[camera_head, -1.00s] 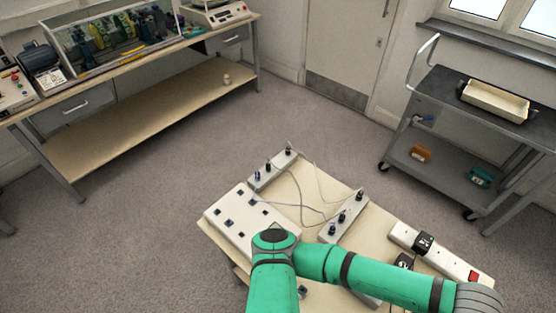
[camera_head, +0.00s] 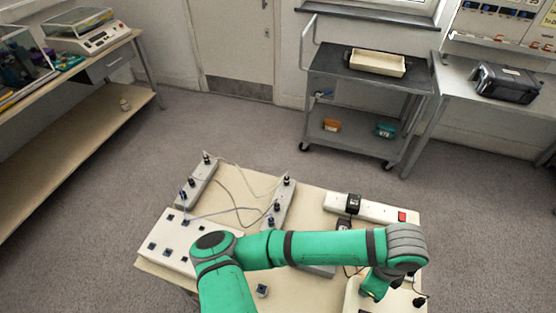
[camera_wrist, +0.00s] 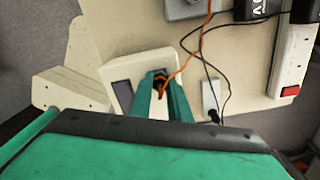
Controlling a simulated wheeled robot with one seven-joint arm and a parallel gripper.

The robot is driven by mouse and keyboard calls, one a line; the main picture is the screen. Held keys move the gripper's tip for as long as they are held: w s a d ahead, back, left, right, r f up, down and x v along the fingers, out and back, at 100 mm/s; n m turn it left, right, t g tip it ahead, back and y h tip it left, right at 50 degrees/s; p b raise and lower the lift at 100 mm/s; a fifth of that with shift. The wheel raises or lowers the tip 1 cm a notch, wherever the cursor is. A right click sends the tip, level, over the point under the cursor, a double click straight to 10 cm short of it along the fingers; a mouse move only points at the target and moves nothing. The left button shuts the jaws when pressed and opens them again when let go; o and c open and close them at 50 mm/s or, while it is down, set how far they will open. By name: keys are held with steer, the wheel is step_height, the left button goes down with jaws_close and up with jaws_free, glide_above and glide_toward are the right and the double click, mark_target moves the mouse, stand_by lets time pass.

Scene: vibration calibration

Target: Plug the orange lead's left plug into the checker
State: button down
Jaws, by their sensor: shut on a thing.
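My gripper (camera_wrist: 162,92) is shut on a dark plug (camera_wrist: 159,79) of the orange lead, between its two teal fingers. The orange lead (camera_wrist: 201,42) runs from there up to the grey block at the top of the wrist view. A cream box with a dark window, probably the checker (camera_wrist: 118,68), lies directly under the fingers. I cannot tell whether the plug is in it or just above it. In the head view my gripper (camera_head: 375,287) reaches down at the cream box (camera_head: 398,303) by the table's front right, and my arm hides part of this.
A white power strip (camera_head: 378,211) with a red switch and black adapters lies behind. Black cords and a small white socket plate (camera_wrist: 209,96) lie right of the gripper. Grey socket blocks (camera_head: 195,187) and a white panel (camera_head: 168,251) occupy the table's left.

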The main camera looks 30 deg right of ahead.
steer(key=shift+s+m, duration=0.15)
steer(key=shift+m, duration=1.85)
steer(key=m, duration=0.4)
steer(key=c, duration=1.6)
jaws_free()
